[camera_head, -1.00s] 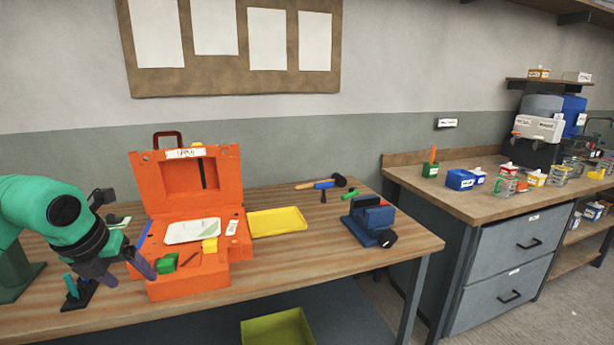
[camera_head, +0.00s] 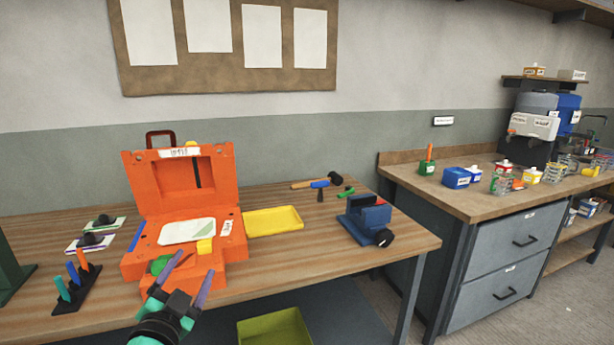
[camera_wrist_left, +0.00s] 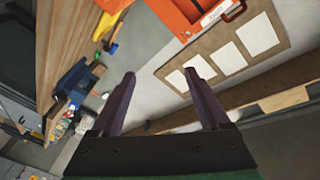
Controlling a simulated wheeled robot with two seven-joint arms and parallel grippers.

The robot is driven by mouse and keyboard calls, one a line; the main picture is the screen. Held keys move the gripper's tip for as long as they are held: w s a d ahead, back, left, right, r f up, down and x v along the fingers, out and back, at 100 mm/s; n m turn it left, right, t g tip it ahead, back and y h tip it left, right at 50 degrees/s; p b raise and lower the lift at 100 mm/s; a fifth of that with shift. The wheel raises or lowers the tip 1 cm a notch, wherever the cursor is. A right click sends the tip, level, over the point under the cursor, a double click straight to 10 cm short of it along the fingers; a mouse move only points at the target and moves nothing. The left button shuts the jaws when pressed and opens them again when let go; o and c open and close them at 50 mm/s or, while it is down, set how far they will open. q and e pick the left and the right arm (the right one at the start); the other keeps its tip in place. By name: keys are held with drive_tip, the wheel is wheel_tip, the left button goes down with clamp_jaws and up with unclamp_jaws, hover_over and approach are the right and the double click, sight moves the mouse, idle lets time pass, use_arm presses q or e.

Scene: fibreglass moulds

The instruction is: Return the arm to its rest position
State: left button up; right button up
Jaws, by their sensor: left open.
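My left gripper (camera_head: 190,278) is in front of the orange case, in the lower left of the head view. Its two purple fingers are apart, with nothing between them. In the left wrist view the open fingers (camera_wrist_left: 164,88) point towards the wall and board. The open orange case (camera_head: 222,270) stands on the wooden bench with its lid up. A white sheet, a yellow block and a green item lie in it, the green one partly behind a finger. My right gripper is in neither view.
A yellow tray (camera_head: 272,221) lies right of the case, and a blue vise (camera_head: 366,222) stands near the bench's right end. A black rack (camera_head: 78,290) with coloured sticks stands at the left. A green bin (camera_head: 274,328) is below the bench edge.

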use_arm(q)
drive_tip(key=s+a+f+n+g+y, duration=0.1)
drive_tip(key=s+a+f+n+g, duration=0.25)
drive_tip(key=f, duration=0.55)
drive_tip(key=s+f+n+g+y, duration=0.1)
drive_tip(key=s+f+n+g, duration=0.1)
drive_tip(key=s+f+g, duration=0.55)
drive_tip(key=s+d+f+g+h, duration=0.3)
drive_tip(key=s+f, duration=0.7)
drive_tip(key=s, duration=0.1)
wheel_tip(320, 180, down, 22)
drive_tip(key=s+g, duration=0.2)
drive_tip(key=s+a+f+g, duration=0.1)
drive_tip(key=s+a+f, duration=0.1)
drive_tip(key=s+f, duration=1.3)
drive_tip(key=shift+s+a+f+y, duration=0.3)
drive_tip(key=shift+s+a+f, duration=0.1)
drive_tip(key=shift+s, duration=0.65)
